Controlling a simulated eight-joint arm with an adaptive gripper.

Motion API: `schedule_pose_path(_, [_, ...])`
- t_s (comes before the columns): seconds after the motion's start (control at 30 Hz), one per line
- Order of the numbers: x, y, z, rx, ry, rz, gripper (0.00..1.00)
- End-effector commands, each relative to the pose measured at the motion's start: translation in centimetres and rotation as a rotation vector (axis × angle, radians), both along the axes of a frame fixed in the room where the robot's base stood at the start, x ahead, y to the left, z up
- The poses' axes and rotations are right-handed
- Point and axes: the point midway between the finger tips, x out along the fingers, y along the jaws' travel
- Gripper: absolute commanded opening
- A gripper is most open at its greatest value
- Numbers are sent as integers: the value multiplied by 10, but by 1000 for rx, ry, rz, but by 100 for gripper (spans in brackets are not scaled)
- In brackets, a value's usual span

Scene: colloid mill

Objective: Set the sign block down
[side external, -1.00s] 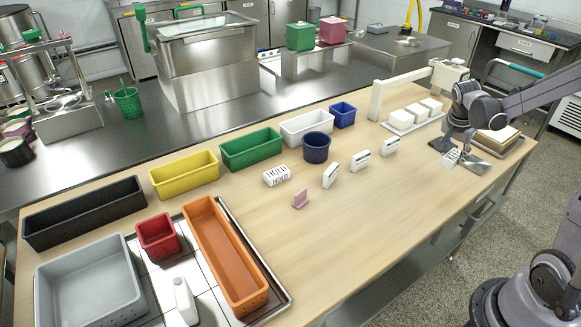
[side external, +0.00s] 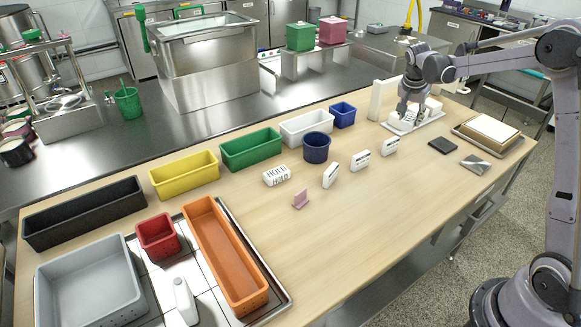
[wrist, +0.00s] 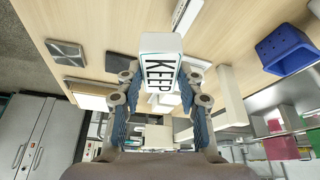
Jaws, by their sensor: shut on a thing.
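The white sign block (wrist: 158,62) reads KEEP and sits between the fingers of my gripper (wrist: 160,88) in the wrist view. My gripper (side external: 422,112) is shut on it. In the side view my gripper is over the light tray (side external: 402,131) at the back right, and a white cube (side external: 434,103) shows beside it. My fingers partly hide the block and the other tray contents there. Whether the block touches anything below is not clear. A second white block (side external: 277,176) marked HOLD lies on the table, left of the dark blue cup.
A white post (side external: 376,100) rises beside the tray. A black pad (side external: 443,146), a metal plate (side external: 475,163) and a board (side external: 488,129) lie to the right. The front middle is bare.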

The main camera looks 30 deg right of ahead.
Motion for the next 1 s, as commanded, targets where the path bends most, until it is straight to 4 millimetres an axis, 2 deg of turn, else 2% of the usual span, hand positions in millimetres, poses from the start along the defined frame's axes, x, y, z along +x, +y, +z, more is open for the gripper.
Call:
schedule_pose_path(0.03, [19, 9, -1, 0, 0, 24, 5])
schedule_pose_path(0.2, [56, 28, -4, 0, 0, 69, 5])
schedule_pose_path(0.47, [82, 49, -15, 0, 1, 91, 5])
schedule_pose_path(0.8, [129, 94, -55, 0, 0, 90, 5])
schedule_pose_path(1.0, [149, 113, -72, -1, 1, 87, 5])
